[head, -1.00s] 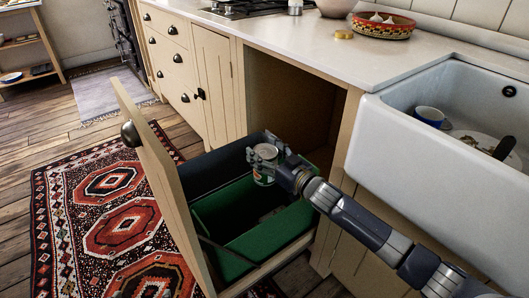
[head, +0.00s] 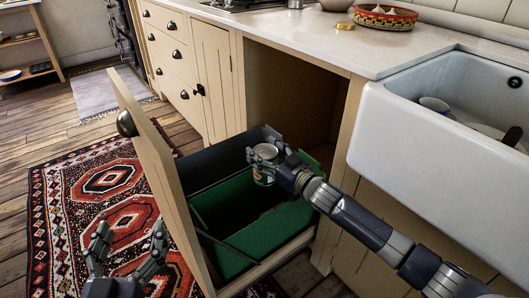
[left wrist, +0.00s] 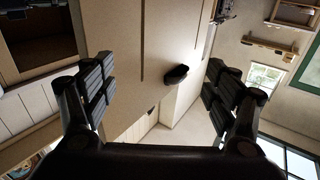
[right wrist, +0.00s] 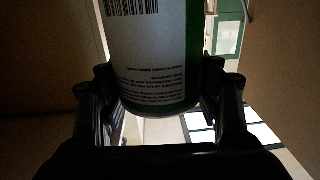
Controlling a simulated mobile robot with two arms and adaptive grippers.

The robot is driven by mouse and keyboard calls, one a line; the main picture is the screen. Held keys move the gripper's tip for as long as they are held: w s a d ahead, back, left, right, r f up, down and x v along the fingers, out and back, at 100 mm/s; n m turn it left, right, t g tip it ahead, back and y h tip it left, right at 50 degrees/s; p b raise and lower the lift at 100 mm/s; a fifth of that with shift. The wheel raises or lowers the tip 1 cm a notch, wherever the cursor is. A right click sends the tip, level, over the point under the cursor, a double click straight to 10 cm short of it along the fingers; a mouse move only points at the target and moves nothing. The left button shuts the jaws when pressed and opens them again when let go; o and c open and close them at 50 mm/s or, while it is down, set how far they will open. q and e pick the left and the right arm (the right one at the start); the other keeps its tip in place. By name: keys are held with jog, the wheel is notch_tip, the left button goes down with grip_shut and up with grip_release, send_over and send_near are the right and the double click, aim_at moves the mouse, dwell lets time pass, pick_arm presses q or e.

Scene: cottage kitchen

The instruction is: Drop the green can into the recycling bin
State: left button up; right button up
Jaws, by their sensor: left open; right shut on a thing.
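The green can (head: 263,172) is held in my right gripper (head: 264,156), over the pulled-out bin drawer. In the right wrist view the can (right wrist: 158,60) shows a white label with a barcode and green parts, and sits between both fingers. Below it is a green bin (head: 240,222), open at the top, with a dark grey bin (head: 218,158) behind it. I cannot tell which bin the can is directly above. My left gripper (head: 128,248) is open and empty, low at the left over the rug; its fingers also show apart in the left wrist view (left wrist: 160,95).
The drawer front (head: 160,185) stands pulled out with a dark knob. The cabinet opening (head: 290,100) is behind the bins. A white sink (head: 400,130) with dishes is at the right. A patterned rug (head: 60,200) covers the floor at the left.

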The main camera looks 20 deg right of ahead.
pick_arm(q)
jog(key=shift+s+d+r+t+h+b, duration=0.15)
jog(key=shift+r+t, duration=0.45)
jog(key=shift+r, duration=0.4)
jog(key=shift+d+r+t+h+b, duration=0.15)
jog(key=shift+r+t, duration=0.45)
jog(key=shift+r, duration=0.35)
pick_arm(e)
jog(key=shift+f, duration=0.35)
pick_arm(q)
jog(key=shift+a, duration=0.1)
pick_arm(e)
jog(key=o, duration=1.1)
jog(key=shift+o, duration=0.2)
jog(key=v, duration=1.2)
